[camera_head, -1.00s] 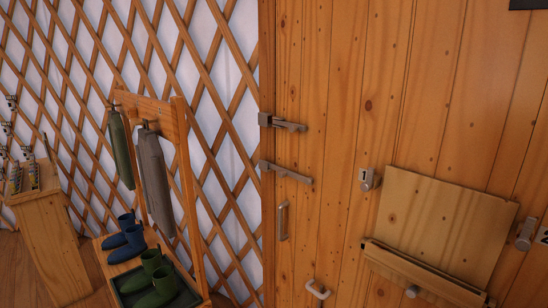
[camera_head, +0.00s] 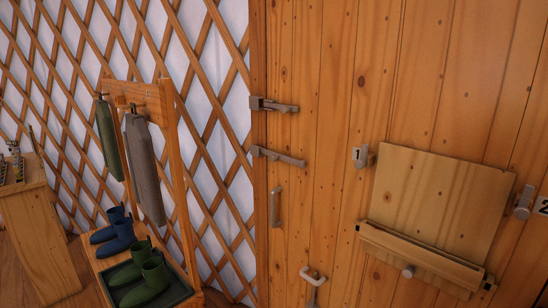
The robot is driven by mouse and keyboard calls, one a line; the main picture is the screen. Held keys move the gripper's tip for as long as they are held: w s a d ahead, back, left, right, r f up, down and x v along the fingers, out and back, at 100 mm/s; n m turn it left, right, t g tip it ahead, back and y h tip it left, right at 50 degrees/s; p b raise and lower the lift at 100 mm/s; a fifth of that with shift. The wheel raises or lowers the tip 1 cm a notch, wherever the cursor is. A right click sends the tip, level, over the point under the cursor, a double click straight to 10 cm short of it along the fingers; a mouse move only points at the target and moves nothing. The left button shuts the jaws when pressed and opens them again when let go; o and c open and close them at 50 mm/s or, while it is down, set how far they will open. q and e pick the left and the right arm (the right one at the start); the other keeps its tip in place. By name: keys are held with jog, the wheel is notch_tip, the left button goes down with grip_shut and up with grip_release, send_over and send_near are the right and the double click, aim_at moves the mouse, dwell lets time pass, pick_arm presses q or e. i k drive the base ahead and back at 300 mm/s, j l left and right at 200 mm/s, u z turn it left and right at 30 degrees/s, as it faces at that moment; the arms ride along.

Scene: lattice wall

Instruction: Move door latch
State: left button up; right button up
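The wooden plank door (camera_head: 325,190) fills the right half of the view. A grey metal latch (camera_head: 273,105) sits at its left edge, reaching from the frame onto the door. A second grey latch (camera_head: 278,156) is mounted just below it, with its bar slanting slightly down to the right. Neither of my grippers shows in the view.
A vertical handle (camera_head: 276,207) and a lower handle (camera_head: 313,275) stick out from the door. A shelf (camera_head: 420,258) with a round knob is below the wooden panel (camera_head: 440,205). A coat rack (camera_head: 170,150) with boots (camera_head: 145,280) stands left, before the lattice wall (camera_head: 205,60).

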aim_at(274, 156)
jog(key=i+j, duration=0.2)
jog(key=j, duration=0.15)
jog(key=i+j+z, duration=0.15)
jog(key=i+j, duration=0.3)
jog(key=j, duration=0.2)
jog(key=i+j+z, duration=0.1)
jog(key=j, duration=0.25)
jog(key=i+j, duration=0.3)
jog(key=j+z, duration=0.05)
